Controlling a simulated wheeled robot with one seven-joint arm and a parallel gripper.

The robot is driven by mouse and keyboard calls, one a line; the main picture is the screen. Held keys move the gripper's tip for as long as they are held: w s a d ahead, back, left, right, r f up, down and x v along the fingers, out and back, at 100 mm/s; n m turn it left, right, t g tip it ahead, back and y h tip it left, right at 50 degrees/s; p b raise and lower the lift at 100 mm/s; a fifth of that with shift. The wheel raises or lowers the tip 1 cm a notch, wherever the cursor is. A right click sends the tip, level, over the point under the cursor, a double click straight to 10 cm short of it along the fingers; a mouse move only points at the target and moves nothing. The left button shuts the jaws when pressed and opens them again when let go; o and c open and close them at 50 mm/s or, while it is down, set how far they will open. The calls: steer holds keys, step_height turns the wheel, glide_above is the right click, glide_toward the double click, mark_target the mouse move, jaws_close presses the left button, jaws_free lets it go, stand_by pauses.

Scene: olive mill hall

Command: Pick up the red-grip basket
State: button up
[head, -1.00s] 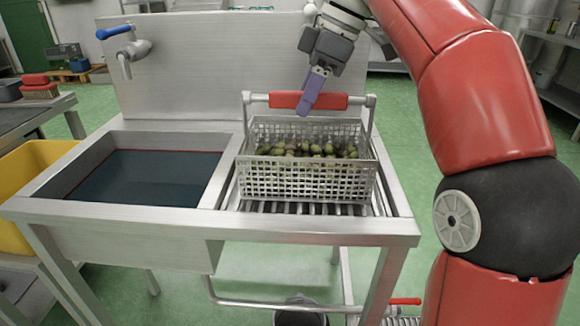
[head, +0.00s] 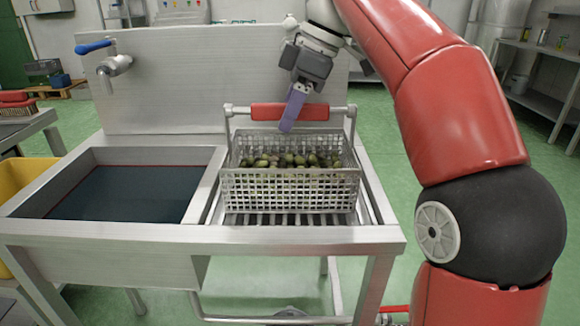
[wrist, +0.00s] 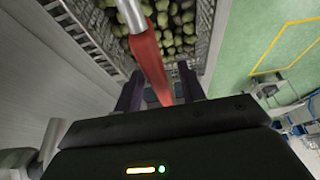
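The red-grip basket is a perforated metal basket (head: 290,190) full of green and dark olives, standing level on the slatted rack at the right of the sink. Its metal handle stands upright with a red grip (head: 265,112) across the top. My gripper (head: 291,122) reaches down at the grip, a purple finger showing in front of it. In the wrist view, the red grip (wrist: 149,62) runs between the two dark fingers of my gripper (wrist: 160,92). A gap shows beside the grip, so the fingers look open around it. The far finger is hidden in the head view.
A dark-filled sink basin (head: 120,193) lies left of the rack, with a blue-handled tap (head: 112,66) on the metal backsplash (head: 200,75) behind. A yellow bin (head: 14,180) stands at the far left. Metal shelving (head: 545,90) stands at the right, with green floor between.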

steer(key=shift+c, duration=0.3)
jaws_close()
steer(key=shift+r, duration=0.1)
